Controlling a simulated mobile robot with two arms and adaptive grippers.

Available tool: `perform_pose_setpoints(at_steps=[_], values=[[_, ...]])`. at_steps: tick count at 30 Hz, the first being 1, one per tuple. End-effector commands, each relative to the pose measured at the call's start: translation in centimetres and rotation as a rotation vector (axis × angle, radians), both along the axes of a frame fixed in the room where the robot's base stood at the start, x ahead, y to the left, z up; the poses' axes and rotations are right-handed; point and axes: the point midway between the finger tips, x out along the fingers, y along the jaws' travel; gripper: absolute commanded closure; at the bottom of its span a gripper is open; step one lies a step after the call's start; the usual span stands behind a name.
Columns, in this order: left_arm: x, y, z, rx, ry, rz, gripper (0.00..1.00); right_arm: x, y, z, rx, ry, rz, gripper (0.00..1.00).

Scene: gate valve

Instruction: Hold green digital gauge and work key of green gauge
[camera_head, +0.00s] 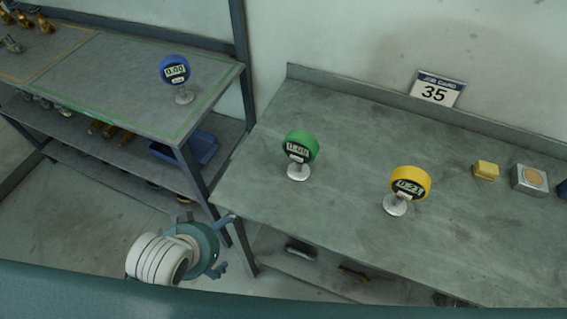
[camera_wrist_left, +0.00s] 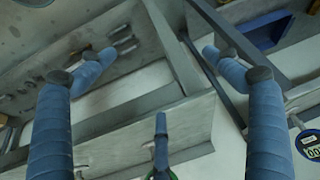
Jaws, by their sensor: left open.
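The green digital gauge (camera_head: 300,145) stands upright on a round pale base on the grey workbench, left of the yellow gauge. Its display shows digits, and a small light key (camera_head: 297,158) sits below the display. My left gripper (camera_head: 226,243) is open and empty, in front of the bench's left end and to the lower left of the green gauge, clear of it. In the left wrist view its blue fingers (camera_wrist_left: 160,70) are spread wide with nothing between them; a green curved edge shows at the bottom, and I cannot tell what it is. My right gripper is not in view.
A yellow gauge (camera_head: 410,183) stands right of the green one. A blue gauge (camera_head: 174,70) stands on the left table (camera_head: 110,85). A job card (camera_head: 436,90), a yellow block (camera_head: 486,170) and a grey box (camera_head: 529,180) are at the back right. Bench surface around the green gauge is clear.

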Motion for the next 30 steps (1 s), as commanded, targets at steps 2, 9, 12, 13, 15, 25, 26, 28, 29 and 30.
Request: perform_pose_setpoints(at_steps=[2,9,12,13,15,25,26,28,29,30], values=[[2.9,-1.3,1.8,-0.022,-0.101,-0.004,0.11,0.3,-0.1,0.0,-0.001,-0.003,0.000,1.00],[10.2,-7.5,7.9,-0.173,-0.410,-0.039,0.11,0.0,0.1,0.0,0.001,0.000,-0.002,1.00],[11.9,-10.6,10.7,-0.265,-0.520,-0.079,0.11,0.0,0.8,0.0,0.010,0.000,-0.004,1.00],[12.2,-11.5,11.4,-0.294,-0.546,-0.092,0.11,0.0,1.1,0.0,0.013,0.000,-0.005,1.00],[12.5,-13.2,12.7,-0.351,-0.590,-0.120,0.11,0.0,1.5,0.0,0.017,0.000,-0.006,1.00],[14.5,-15.7,13.2,-0.414,-0.626,-0.144,0.11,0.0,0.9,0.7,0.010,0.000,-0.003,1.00],[14.9,-15.9,13.1,-0.415,-0.626,-0.144,0.11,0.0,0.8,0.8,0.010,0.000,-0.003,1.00],[16.0,-16.5,12.6,-0.413,-0.625,-0.144,0.11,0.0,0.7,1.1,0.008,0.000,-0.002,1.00],[16.5,-16.7,12.4,-0.413,-0.625,-0.144,0.11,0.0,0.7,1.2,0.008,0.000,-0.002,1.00],[17.1,-17.0,12.1,-0.413,-0.625,-0.143,0.11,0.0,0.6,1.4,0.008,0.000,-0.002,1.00]])
